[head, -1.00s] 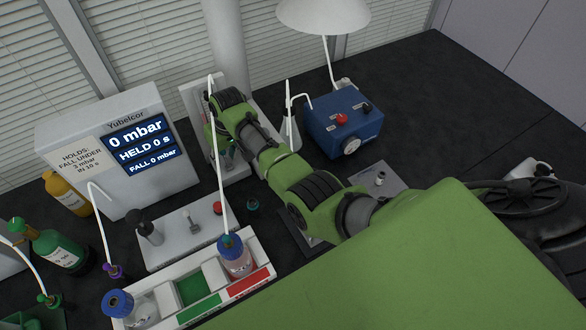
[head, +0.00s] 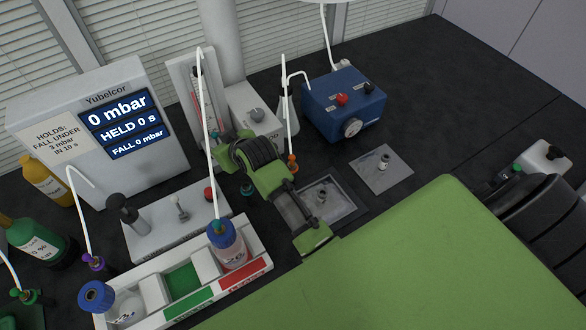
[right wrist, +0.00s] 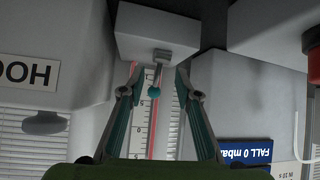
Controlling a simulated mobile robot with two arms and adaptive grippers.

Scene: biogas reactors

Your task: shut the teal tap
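In the right wrist view the teal tap (right wrist: 154,92) is a small grey fitting on a light block, with a thin lever ending in a teal ball. The lever lies in front of a scale with a red column. My right gripper (right wrist: 158,71) is open, one finger on each side of the lever; I cannot tell if either finger touches it. In the head view my right gripper (head: 222,142) reaches towards the scale panel (head: 183,68), and the tap cannot be made out there. My left gripper is not in view.
A Yubelcor display (head: 98,130) reads 0 mbar, held 0 s, fall 0 mbar. A bottle tray (head: 258,240) and a grey block with a red knob (head: 150,240) stand close in front. A blue pump box (head: 343,105) stands right. The bench beyond it is clear.

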